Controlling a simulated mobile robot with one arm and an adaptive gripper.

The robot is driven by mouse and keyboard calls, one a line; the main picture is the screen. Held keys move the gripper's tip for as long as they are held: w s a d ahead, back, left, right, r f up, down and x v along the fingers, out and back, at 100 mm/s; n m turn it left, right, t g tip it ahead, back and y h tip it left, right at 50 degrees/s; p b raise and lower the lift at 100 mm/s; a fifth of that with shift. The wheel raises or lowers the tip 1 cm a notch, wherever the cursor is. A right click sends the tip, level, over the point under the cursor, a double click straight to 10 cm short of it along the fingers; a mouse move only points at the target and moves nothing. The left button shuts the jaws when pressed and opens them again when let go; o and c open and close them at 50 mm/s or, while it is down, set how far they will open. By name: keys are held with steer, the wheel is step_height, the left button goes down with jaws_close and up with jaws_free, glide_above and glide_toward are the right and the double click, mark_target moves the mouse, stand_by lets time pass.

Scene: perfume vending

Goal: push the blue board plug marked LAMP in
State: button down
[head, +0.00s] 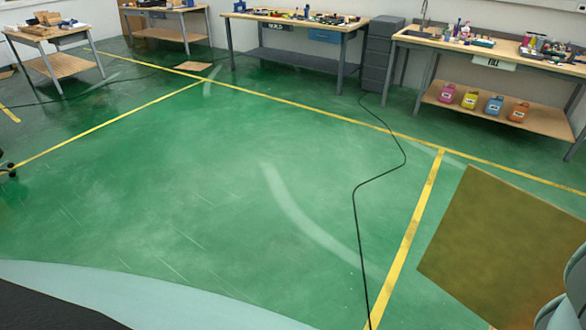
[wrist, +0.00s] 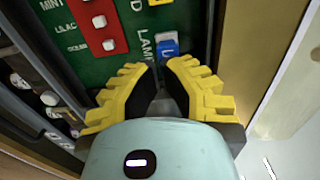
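In the wrist view, a blue plug (wrist: 167,45) with a white mark sits on a green board (wrist: 105,72), beside the white word LAMP (wrist: 147,48). My gripper (wrist: 160,72) has two yellow ridged fingers with dark inner sides. Its fingertips are just below the plug in the picture, and the right one is very close to it. Contact cannot be told. The fingertips are near each other, but whether they meet is unclear. The plug's depth in the board cannot be judged. The head view shows neither the board nor the gripper.
A red strip (wrist: 95,25) with white knobs lies left of the plug, near the words MINT and LILAC. A tan frame edge (wrist: 232,50) runs along the right. In the head view, the green floor (head: 220,170) is open, with a black cable (head: 357,215) across it and workbenches (head: 300,20) behind.

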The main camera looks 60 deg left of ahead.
steer(key=shift+w, duration=0.1)
steer(key=shift+b+x, duration=0.5)
steer(key=shift+x, duration=0.4)
steer(key=shift+a+f, duration=0.1)
